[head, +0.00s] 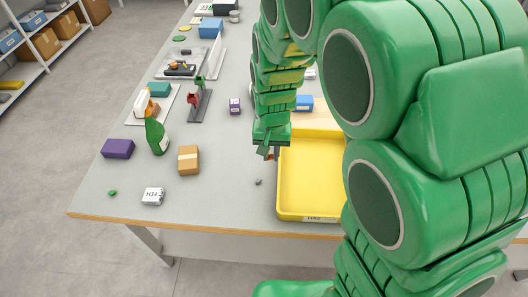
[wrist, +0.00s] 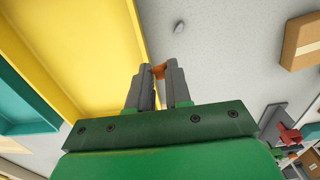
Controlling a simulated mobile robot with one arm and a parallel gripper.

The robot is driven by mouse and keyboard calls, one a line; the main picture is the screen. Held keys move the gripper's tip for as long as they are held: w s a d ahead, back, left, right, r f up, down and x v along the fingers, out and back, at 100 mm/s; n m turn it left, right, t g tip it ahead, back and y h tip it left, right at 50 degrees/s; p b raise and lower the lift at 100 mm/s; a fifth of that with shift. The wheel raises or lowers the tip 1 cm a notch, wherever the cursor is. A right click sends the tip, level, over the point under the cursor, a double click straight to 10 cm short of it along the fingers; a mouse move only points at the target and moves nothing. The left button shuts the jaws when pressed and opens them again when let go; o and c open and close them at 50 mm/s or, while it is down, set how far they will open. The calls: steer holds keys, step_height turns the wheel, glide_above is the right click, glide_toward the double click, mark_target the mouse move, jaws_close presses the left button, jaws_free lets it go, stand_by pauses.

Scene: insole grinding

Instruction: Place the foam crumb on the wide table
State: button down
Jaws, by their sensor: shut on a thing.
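My gripper (head: 268,153) points down over the wide table (head: 222,205), beside the left wall of a yellow tray. In the wrist view its two grey fingers (wrist: 160,78) are shut on a small orange piece, which I take for the foam crumb (wrist: 158,71). The crumb shows between the fingertips; most of it is hidden by them. It appears to be above the grey tabletop, just outside the tray; the exact height is hard to tell.
The yellow tray (head: 283,190) stands right of my gripper. A small grey lump (head: 258,181) lies in front, with a brown box (head: 189,160), a white labelled block (head: 153,196), a green bottle (head: 156,136) and a purple box (head: 117,148) leftward. The table's front middle is mostly clear.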

steer(key=w+f, duration=0.2)
steer(key=w+a+f, duration=0.1)
steer(key=w+f, duration=0.1)
steer(key=w+a+f, duration=0.1)
steer(key=w+f, duration=0.1)
steer(key=shift+w+a, duration=0.2)
steer(key=shift+w, duration=0.2)
steer(key=shift+w+a+f, duration=0.2)
steer(key=shift+w+f, duration=0.4)
steer(key=shift+f, duration=0.15)
steer(key=shift+w+f, duration=0.1)
steer(key=shift+f, duration=1.5)
steer(key=shift+f, duration=0.1)
steer(key=c, duration=1.1)
jaws_free()
steer(key=shift+o, duration=0.2)
